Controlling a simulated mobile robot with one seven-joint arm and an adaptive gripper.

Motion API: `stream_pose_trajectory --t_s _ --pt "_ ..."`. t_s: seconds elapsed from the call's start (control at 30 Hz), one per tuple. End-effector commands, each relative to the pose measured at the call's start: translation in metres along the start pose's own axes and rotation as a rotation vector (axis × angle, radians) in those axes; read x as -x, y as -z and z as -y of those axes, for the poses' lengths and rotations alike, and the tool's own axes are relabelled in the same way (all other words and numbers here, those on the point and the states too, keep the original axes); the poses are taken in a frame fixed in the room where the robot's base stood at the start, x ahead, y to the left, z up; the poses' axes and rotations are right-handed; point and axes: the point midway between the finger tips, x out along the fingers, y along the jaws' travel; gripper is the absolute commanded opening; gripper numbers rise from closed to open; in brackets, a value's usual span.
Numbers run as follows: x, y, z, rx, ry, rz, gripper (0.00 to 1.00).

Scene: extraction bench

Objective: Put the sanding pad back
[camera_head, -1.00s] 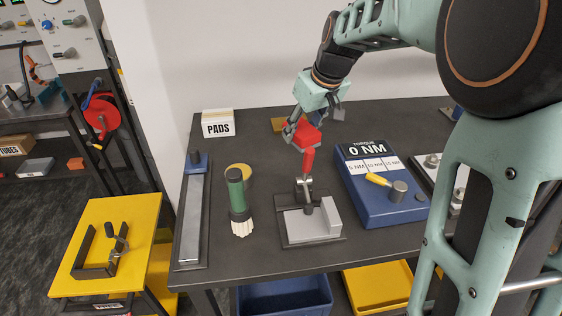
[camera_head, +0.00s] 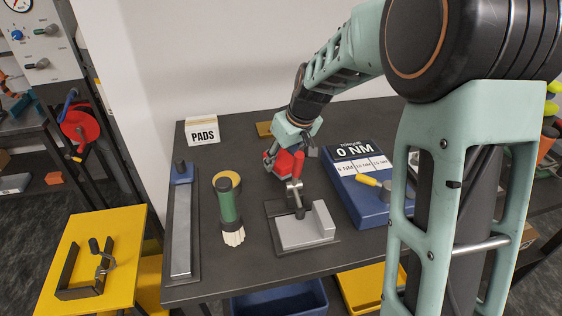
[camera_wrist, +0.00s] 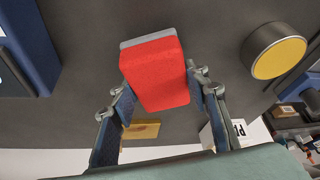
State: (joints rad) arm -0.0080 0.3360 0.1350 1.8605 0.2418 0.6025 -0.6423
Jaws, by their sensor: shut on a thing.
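The sanding pad, a red block with a grey layer on one face, is held between the two fingers of my gripper (camera_wrist: 160,92) in the wrist view, where the pad (camera_wrist: 155,72) shows clearly. In the head view the pad (camera_head: 287,162) and my gripper (camera_head: 284,158) are over the bench, behind the red-handled toggle clamp, which partly hides them. The white box marked PADS (camera_head: 203,132) stands at the back left of the bench, to the left of my gripper. A corner of it, with part of its lettering, also shows in the wrist view (camera_wrist: 240,129).
The toggle clamp (camera_head: 305,230) and the blue torque tester (camera_head: 362,208) stand near my gripper. A green-handled brush (camera_head: 229,206) and a yellow-topped round item (camera_head: 228,178) lie to the left. A tan block (camera_head: 265,128) lies behind.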

Motion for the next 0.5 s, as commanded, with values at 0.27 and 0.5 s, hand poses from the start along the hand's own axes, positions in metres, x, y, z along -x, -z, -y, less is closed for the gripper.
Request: stream_pose_trajectory --t_s 0.27,0.5 --pt "-0.0113 -0.0050 -0.0001 -0.001 -0.001 0.000 0.20" --pt "-0.0136 -0.0060 -0.0002 -0.001 0.000 0.000 0.50"
